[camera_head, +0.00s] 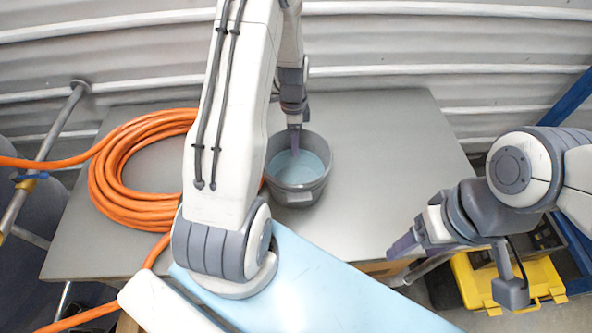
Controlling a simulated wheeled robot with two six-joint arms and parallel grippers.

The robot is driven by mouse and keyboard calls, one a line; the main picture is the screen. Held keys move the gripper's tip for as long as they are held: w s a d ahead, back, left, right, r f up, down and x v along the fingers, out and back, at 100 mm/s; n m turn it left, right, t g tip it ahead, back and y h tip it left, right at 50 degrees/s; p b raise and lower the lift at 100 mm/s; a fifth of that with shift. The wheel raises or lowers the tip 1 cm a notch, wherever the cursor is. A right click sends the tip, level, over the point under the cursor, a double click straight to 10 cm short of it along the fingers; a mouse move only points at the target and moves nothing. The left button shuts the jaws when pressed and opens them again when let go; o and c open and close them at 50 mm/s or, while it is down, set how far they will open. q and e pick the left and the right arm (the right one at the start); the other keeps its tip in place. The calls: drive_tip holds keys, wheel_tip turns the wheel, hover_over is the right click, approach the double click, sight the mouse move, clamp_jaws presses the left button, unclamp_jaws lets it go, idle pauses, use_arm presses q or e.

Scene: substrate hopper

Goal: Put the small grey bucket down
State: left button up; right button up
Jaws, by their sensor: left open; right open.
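The small grey bucket (299,193) stands upright on the grey table, right of the orange hose. Its inside shows a light blue-grey surface. My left gripper (295,145) points down at the bucket's opening, with its purple fingertip at or inside the rear part of the rim. It is open; the other finger is hard to make out, and I cannot tell whether it touches the bucket. My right gripper (403,246) is open and empty, off the table's front right edge, well apart from the bucket.
A coiled orange hose (128,212) lies on the left of the grey table (390,150). A light blue panel (320,290) is in front. A yellow case (470,285) stands low at the right. The table right of the bucket is clear. A corrugated wall is behind.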

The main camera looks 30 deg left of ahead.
use_arm(q)
clamp_jaws()
drive_tip(key=shift+r, duration=0.1)
idle(1.3)
